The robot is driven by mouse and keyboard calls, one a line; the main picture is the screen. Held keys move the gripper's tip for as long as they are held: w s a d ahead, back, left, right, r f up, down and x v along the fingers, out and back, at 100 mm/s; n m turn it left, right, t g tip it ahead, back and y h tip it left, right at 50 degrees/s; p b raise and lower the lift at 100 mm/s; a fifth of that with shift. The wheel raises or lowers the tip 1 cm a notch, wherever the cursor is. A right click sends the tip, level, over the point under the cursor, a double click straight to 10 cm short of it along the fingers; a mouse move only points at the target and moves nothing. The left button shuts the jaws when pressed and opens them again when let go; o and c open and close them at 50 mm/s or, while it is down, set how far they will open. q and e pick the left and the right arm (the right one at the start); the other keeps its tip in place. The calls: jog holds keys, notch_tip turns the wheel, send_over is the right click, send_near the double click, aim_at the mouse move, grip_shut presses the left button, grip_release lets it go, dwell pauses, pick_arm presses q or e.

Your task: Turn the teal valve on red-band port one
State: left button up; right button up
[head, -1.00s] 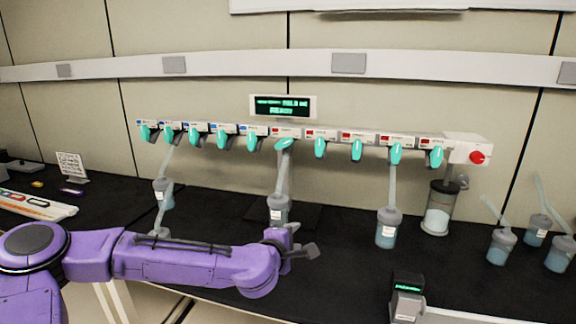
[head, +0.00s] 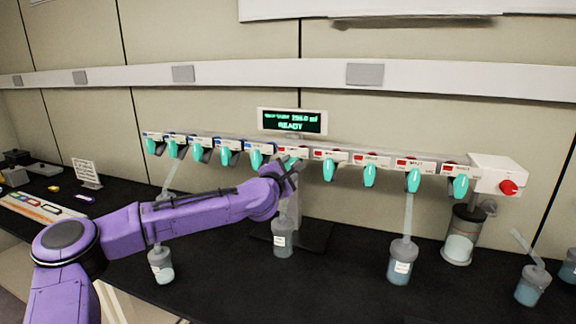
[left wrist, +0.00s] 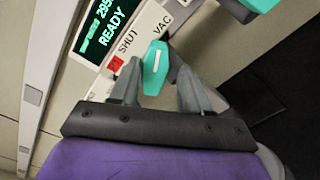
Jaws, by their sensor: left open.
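The teal valve of the first red-band port (head: 294,153) is on the manifold rail, just right of the blue-band ports. It also shows in the left wrist view (left wrist: 155,68), beside a red square, with the words SHUT and VAC on its panel. My left gripper (head: 286,170) is up at this valve and partly hides it in the head view. In the left wrist view its two grey fingers (left wrist: 158,76) are open, one on each side of the teal handle. I cannot tell whether they touch it. My right gripper is not in view.
A flask (head: 284,240) hangs under this port. The nearest red-band valve (head: 329,169) is close on the right, a blue-band valve (head: 256,159) close on the left. A display (head: 292,122) reading READY stands just above. Another flask (head: 401,262) hangs further right.

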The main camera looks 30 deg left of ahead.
pick_arm(q)
jog(key=shift+s+a+r, duration=0.15)
jog(key=shift+s+r, duration=0.1)
jog(key=shift+s, duration=0.2)
jog(key=shift+s+r, duration=0.1)
jog(key=shift+s, duration=0.1)
jog(key=shift+c, duration=0.9)
jog(key=shift+w, duration=0.1)
grip_shut()
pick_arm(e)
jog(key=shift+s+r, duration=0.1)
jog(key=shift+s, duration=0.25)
pick_arm(q)
jog(key=shift+n+b, duration=0.5)
jog(key=shift+b, duration=0.35)
jog(key=n+b, duration=0.8)
jog(key=b, duration=0.3)
jog(key=shift+f, duration=0.2)
jog(key=shift+d+r+n+b, duration=0.1)
jog(key=shift+n+b, duration=0.65)
jog(key=shift+d+r+n+b, duration=0.1)
jog(key=shift+n+b, duration=0.65)
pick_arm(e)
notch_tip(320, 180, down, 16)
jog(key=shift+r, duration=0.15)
